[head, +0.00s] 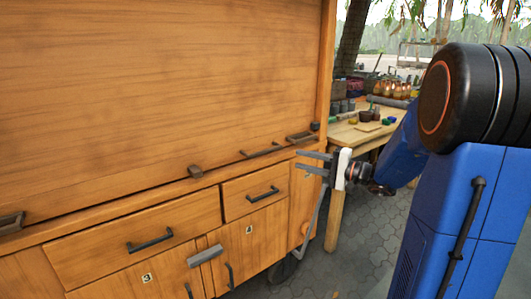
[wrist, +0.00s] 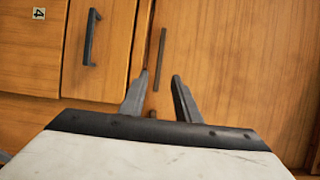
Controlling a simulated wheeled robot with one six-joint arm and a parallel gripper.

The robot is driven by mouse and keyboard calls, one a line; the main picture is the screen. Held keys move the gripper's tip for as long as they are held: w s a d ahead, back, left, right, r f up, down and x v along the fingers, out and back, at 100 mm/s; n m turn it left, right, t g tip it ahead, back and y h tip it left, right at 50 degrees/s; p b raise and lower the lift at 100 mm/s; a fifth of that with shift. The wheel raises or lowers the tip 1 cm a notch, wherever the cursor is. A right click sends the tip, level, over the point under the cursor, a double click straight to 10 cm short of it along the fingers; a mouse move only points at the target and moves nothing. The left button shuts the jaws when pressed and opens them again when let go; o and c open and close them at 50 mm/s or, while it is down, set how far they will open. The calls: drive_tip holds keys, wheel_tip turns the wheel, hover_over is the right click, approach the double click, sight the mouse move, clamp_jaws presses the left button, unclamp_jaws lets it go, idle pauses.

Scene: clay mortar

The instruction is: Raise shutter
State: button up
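The shutter (head: 150,90) is a large wooden panel at upper left in the head view, with its lower edge down on the cabinet's ledge. A dark bar handle (head: 262,151) lies along its lower edge. My gripper (head: 297,160) is open and empty, to the right of that handle and apart from it in the head view. In the wrist view my gripper's fingers (wrist: 160,74) are spread, and a dark bar (wrist: 161,55), apparently the shutter handle, appears between and beyond the tips. The gap in depth cannot be told.
Below the ledge are drawers with black handles (head: 265,194) and doors marked 3 and 4. A wooden table (head: 350,133) with bottles and pots stands behind my arm.

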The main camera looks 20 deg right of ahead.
sight(267, 151)
drive_tip(key=x, duration=1.5)
drive_tip(key=shift+a, duration=0.2)
clamp_jaws()
